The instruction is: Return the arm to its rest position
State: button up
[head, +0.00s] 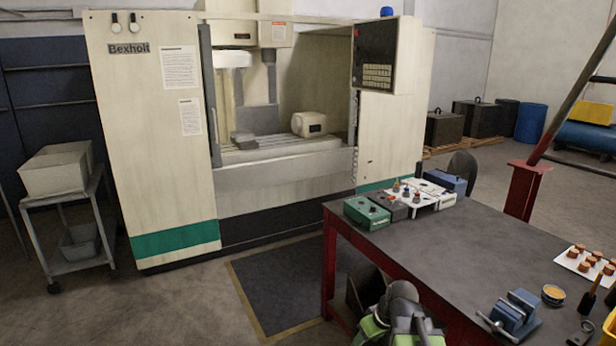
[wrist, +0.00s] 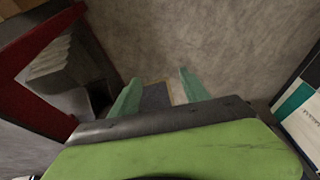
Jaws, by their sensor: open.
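My arm shows at the bottom of the head view, grey and green, in front of the workbench's near left leg. My gripper (wrist: 160,95) shows in the wrist view as two green fingers spread apart. Nothing is between them but the floor and a strip of the dark floor mat (wrist: 156,97) beyond. The fingertips are not clearly seen in the head view.
The workbench (head: 440,245) with red legs fills the right, bearing boxes, a blue vise (head: 515,312) and a white tray. A machine (head: 165,150) stands behind the floor mat (head: 285,290). A grey cart (head: 75,230) stands left. Floor between is clear.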

jog(key=s+a+f+g, duration=0.1)
jog(key=s+a+g, duration=0.15)
jog(key=a, duration=0.35)
jog(key=s+d+m+h, duration=0.2)
jog(key=s+d+m, duration=0.1)
jog(key=s+m, duration=0.1)
jog(key=shift+s+d+f+m+g, duration=0.3)
jog(key=shift+s+m+g, duration=0.1)
jog(key=shift+m, duration=0.1)
